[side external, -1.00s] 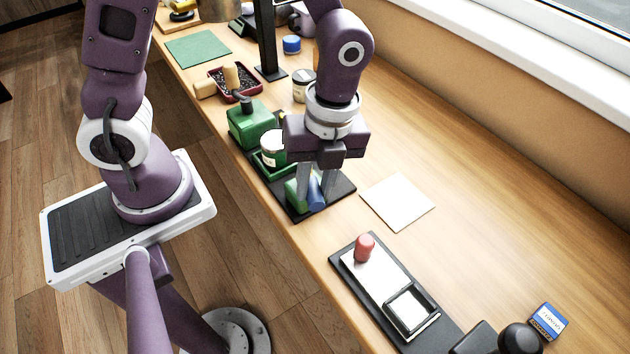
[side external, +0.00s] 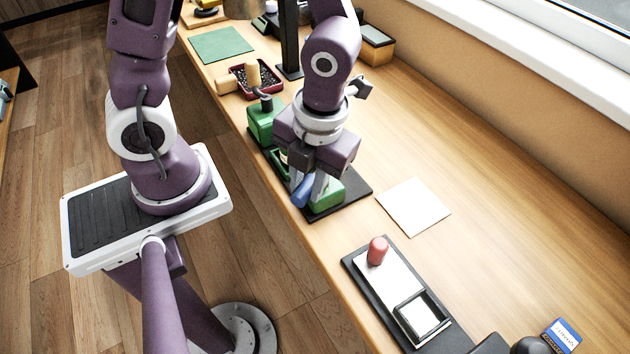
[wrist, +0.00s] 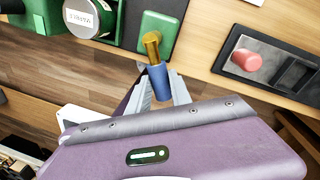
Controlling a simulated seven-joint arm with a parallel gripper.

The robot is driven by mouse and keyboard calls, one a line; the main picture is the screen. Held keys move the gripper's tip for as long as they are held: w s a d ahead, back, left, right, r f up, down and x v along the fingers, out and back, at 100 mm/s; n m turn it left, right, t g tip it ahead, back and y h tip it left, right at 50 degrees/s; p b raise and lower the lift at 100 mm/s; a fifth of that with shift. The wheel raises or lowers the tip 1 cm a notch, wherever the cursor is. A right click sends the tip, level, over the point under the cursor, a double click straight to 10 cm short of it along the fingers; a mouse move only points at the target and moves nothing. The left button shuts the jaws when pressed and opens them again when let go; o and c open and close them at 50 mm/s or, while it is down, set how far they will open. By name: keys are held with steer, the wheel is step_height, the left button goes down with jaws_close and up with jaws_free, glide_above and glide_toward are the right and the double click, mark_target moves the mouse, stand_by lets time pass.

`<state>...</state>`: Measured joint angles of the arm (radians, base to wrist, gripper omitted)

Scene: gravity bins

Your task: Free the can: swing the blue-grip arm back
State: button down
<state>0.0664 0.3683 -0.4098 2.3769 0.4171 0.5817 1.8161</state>
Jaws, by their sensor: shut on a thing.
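My gripper (side external: 310,190) is shut on the blue grip (side external: 301,192) at the bench's front edge. In the wrist view the blue grip (wrist: 160,82) sits between my fingers (wrist: 160,92), with a brass-coloured rod (wrist: 152,45) running from it over a green block (wrist: 158,24). The green block also shows right of the grip in the side view (side external: 328,197). The can (wrist: 82,16), dark with a pale label, sits in a green holder (wrist: 108,18) at the wrist view's upper left, apart from the grip. In the side view my gripper mostly hides the can.
A green vise-like body (side external: 262,122) stands behind my gripper. A pale square sheet (side external: 414,206) lies to the right. A black tray (side external: 352,262) with a red knob (side external: 377,250) is nearer the camera. A dark post (side external: 289,40) rises behind.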

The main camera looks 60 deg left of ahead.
mark_target(307, 185)
steer(key=shift+s+a+m, duration=0.15)
steer(key=shift+a+m, duration=0.25)
steer(key=shift+m, duration=0.6)
steer(key=c, duration=1.2)
jaws_free()
steer(key=shift+o, duration=0.2)
steer(key=r, duration=0.4)
steer(key=d+r, duration=0.1)
steer(key=r, duration=0.2)
steer(key=shift+a, duration=0.1)
